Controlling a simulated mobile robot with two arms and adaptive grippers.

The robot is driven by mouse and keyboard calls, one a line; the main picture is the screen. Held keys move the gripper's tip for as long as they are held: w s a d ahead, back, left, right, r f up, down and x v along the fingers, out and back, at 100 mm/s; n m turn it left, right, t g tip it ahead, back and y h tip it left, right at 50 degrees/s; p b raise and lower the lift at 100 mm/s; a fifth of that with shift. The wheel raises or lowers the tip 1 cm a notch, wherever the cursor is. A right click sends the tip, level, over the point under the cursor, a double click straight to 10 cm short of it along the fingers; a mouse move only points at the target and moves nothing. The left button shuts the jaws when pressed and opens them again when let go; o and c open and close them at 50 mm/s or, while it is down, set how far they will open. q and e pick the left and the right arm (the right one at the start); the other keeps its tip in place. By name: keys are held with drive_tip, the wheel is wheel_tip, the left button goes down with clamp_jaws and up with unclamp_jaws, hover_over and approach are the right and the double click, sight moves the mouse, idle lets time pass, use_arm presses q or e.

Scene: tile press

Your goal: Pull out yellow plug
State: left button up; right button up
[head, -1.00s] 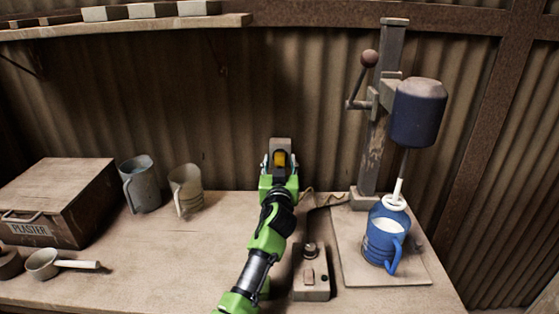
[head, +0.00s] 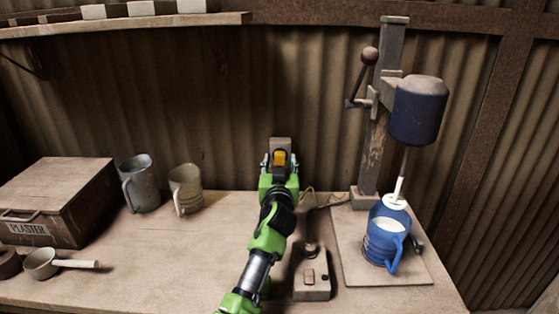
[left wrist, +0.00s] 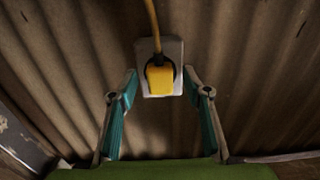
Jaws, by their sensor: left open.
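The yellow plug (left wrist: 160,80) sits in a pale wall socket (left wrist: 175,52) on the corrugated wall, with a yellow cord running up from it in the left wrist view. In the head view the plug (head: 280,158) shows just beyond my gripper. My left gripper (left wrist: 161,86) is open, with one finger on each side of the plug and a gap to it on both sides. In the head view my left gripper (head: 279,160) is at the wall above the bench's back edge, its arm hiding part of the bench. My right gripper is not in view.
A mixer stand (head: 375,150) with a blue jug (head: 378,245) under it stands at the right. A switch box (head: 311,283) lies right of my arm. Two mugs (head: 139,185) (head: 186,188) and a plaster box (head: 60,195) stand left. A shelf (head: 130,27) is above.

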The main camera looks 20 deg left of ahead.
sight(280, 161)
use_arm(q)
clamp_jaws()
drive_tip(key=shift+p+v, duration=0.65)
drive_tip(key=shift+v, duration=0.9)
drive_tip(key=shift+p+v, duration=0.4)
drive_tip(key=shift+v, duration=1.05)
